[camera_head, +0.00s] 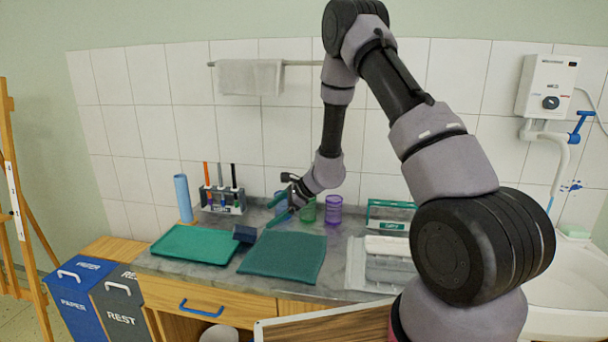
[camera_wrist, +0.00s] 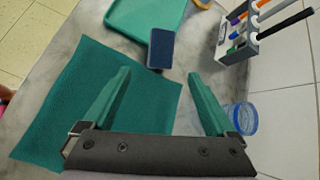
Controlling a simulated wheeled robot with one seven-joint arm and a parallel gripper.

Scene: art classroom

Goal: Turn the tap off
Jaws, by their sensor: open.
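The tap is at the far right of the head view, on the wall under a white heater box. It has a blue handle (camera_head: 580,122) and a curved white spout (camera_head: 563,160). A thin blue streak, which looks like running water, shows below the spout end, above the white sink (camera_head: 575,290). My gripper (camera_head: 278,208) is far to the left, above the counter near the green cloth. In the wrist view my gripper (camera_wrist: 158,76) is open, with nothing between its green fingers. The tap is out of the wrist view.
Below my gripper are a green cloth (camera_head: 285,257), a green tray (camera_head: 195,244) and a dark blue block (camera_head: 244,233). A pen holder (camera_head: 222,204) and coloured cups (camera_head: 333,209) stand behind. A white rack (camera_head: 375,265) lies towards the sink. The heater box (camera_head: 547,85) hangs above the tap.

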